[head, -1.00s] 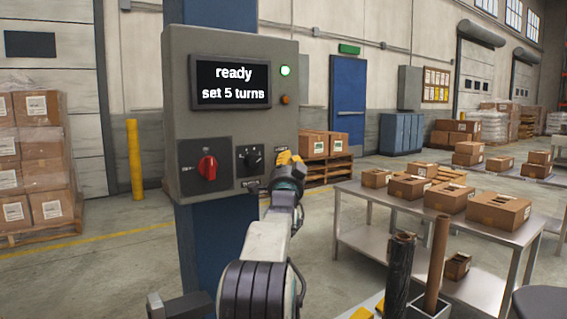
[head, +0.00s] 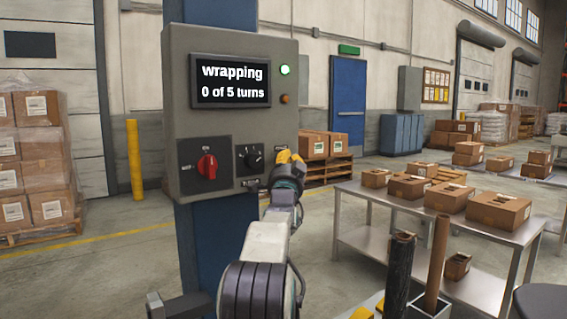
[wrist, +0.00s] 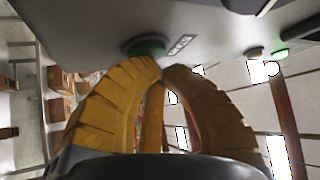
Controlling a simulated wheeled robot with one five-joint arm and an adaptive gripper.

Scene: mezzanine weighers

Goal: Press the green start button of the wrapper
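The wrapper's grey control box (head: 225,120) is mounted on a blue column. Its screen (head: 233,82) reads "wrapping 0 of 5 turns". The green start button (wrist: 147,45) shows in the wrist view on the box face, beside a small label. In the head view my gripper hides it. My gripper (head: 287,157) is at the lower right of the box. Its yellow fingers (wrist: 163,67) are shut with nothing between them, tips together right at the button's edge. I cannot tell whether they still touch it.
A red rotary switch (head: 207,166) and a black dial (head: 253,160) sit left of my gripper. A green lamp (head: 285,70) is lit above an orange one (head: 285,99). A steel table (head: 385,210) with cartons stands to the right. A yellow post (head: 135,160) stands left.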

